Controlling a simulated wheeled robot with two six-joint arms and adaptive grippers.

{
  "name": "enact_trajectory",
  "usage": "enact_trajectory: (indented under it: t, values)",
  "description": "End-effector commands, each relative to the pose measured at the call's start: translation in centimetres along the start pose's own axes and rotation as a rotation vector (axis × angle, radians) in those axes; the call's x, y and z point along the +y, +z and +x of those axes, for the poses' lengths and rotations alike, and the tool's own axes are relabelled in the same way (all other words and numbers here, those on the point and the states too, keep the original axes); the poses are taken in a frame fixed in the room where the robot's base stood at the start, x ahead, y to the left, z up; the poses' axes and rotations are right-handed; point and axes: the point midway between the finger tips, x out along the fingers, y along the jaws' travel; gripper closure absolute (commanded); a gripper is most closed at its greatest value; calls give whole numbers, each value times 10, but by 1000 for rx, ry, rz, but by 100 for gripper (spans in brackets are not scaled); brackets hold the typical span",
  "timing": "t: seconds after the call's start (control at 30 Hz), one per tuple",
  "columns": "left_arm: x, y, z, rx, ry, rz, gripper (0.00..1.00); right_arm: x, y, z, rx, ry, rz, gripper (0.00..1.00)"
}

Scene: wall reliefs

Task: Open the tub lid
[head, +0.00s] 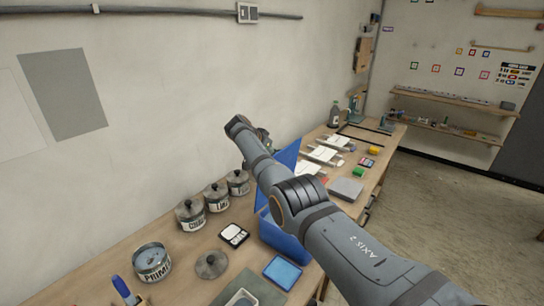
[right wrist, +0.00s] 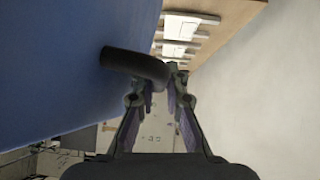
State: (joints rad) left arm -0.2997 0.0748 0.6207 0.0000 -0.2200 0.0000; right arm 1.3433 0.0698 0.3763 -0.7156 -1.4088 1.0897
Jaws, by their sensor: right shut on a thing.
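The blue tub (head: 283,240) stands on the workbench, partly hidden behind my right arm. Its blue lid (head: 288,156) is raised and tilted steeply above the tub. In the right wrist view the lid (right wrist: 55,65) fills the left side, with a dark curved handle (right wrist: 135,64) standing out from it. My right gripper (right wrist: 170,82) is shut on this handle. In the head view the gripper is mostly hidden behind my arm and the lid. My left gripper is not in view.
Lidded tins (head: 190,216) line the wall side, with an open tin (head: 152,262) nearer. A loose round lid (head: 211,265), a black-and-white case (head: 234,234) and a blue tray (head: 282,273) lie near the tub. Papers and small items cover the bench (head: 185,277) beyond.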

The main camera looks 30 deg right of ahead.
Motion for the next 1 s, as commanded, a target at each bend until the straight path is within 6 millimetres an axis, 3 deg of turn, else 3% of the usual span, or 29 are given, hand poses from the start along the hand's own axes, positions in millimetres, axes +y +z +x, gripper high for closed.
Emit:
enact_trajectory:
  t: [0.6, 0.63, 0.7, 1.0]
  values:
    - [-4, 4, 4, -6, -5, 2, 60, -1, 4, 1, -7, -3, 0, 100]
    - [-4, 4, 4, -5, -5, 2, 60, -1, 4, 1, -7, -3, 0, 87]
    - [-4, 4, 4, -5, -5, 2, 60, -1, 4, 1, -6, -3, 0, 78]
    - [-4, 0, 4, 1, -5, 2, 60, -2, 3, -1, -5, -3, 1, 78]
